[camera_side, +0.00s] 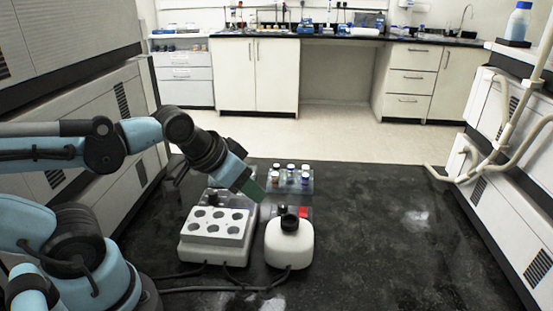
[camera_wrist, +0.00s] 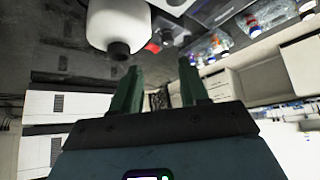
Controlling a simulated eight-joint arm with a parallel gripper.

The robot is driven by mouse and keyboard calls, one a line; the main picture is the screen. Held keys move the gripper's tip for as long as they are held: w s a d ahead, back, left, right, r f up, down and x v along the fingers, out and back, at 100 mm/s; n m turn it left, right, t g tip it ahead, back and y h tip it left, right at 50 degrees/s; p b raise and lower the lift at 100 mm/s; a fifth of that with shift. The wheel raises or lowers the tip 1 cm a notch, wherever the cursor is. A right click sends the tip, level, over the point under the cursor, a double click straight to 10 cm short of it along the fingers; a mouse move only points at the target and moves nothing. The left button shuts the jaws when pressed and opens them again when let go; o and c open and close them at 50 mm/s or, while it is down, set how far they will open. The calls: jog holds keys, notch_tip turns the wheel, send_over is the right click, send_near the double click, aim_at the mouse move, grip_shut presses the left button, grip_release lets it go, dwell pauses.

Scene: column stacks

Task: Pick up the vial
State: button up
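Several small vials with white and blue caps and coloured contents stand upright in a clear rack (camera_side: 306,187) behind the white mixer; a blue-capped vial (camera_side: 290,173) is among them. In the wrist view vials (camera_wrist: 219,43) show at the upper right, beyond the right finger. My gripper (camera_side: 250,188) hangs tilted just left of and in front of the rack, above the bench equipment. In the wrist view its two green fingers (camera_wrist: 160,72) stand apart with nothing between them. Which vial is meant, I cannot tell.
A white block with round holes (camera_side: 216,224) stands below my gripper. A white mixer with a black top (camera_side: 289,245) stands right of it and also shows in the wrist view (camera_wrist: 118,22). Cables run in front. The dark bench (camera_side: 400,240) is clear at right.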

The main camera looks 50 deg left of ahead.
jog(key=shift+o, duration=0.5)
jog(key=w+a+r+g, duration=0.1)
jog(key=w+a+r, duration=0.2)
jog(key=w+a, duration=0.35)
jog(key=g, duration=0.2)
send_near(291, 166)
jog(key=f, duration=0.3)
jog(key=shift+w+a+f+m, duration=0.15)
jog(key=shift+w+m, duration=0.1)
jog(key=shift+m, duration=0.15)
jog(key=shift+w+x, duration=0.1)
jog(key=shift+x, duration=1.2)
jog(key=shift+w+x, duration=0.15)
jog(key=shift+x, duration=1.2)
